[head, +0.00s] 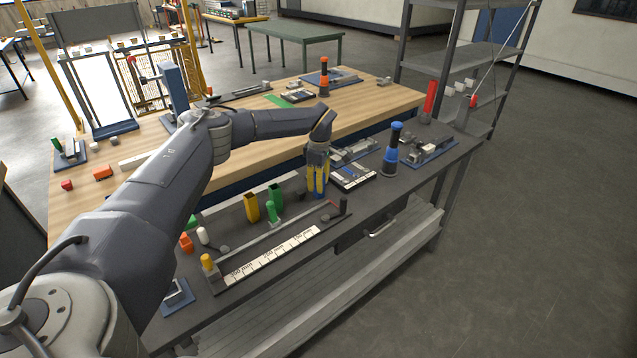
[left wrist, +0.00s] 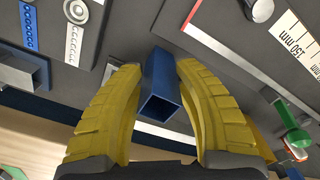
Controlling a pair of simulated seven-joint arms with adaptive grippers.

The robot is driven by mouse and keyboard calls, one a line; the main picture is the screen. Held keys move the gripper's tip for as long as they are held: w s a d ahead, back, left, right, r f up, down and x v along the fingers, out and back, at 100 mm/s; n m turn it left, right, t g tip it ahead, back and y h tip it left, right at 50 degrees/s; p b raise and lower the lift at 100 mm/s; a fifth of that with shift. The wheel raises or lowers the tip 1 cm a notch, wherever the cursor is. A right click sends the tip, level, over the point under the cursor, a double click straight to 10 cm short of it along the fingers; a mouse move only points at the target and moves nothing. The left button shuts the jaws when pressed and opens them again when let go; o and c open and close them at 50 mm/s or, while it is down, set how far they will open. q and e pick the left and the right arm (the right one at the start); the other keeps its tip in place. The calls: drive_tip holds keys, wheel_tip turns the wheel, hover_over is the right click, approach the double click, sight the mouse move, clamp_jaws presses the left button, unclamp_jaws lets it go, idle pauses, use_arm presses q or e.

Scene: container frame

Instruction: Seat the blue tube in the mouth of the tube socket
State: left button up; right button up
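The blue tube (left wrist: 160,85) is a square, hollow tube between the yellow fingers of my left gripper (left wrist: 161,66). Its open end faces the wrist camera, and the fingers close in snugly on both sides. In the head view my left gripper (head: 317,185) points down over the dark bench, with blue showing between its fingers. I cannot tell whether the tube's lower end touches the bench. A grey, square-mouthed piece on a blue base (head: 177,294) at the front left may be the tube socket; I cannot be sure. My right gripper is not in view.
A scale bar (head: 275,254) lies along the bench front. Yellow (head: 251,208) and green (head: 276,196) open-topped boxes stand left of my gripper. A parts tray (head: 352,178) and a blue-and-black column (head: 392,150) stand to its right. A wooden table (head: 375,98) lies behind.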

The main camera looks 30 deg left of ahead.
use_arm(q)
drive_tip(key=shift+o, duration=0.5)
drive_tip(key=shift+r, duration=0.1)
wheel_tip(320, 180, up, 11)
drive_tip(key=shift+r, duration=0.15)
drive_tip(key=o, duration=0.3)
drive_tip(key=shift+r, duration=0.35)
drive_tip(key=shift+o, duration=0.2)
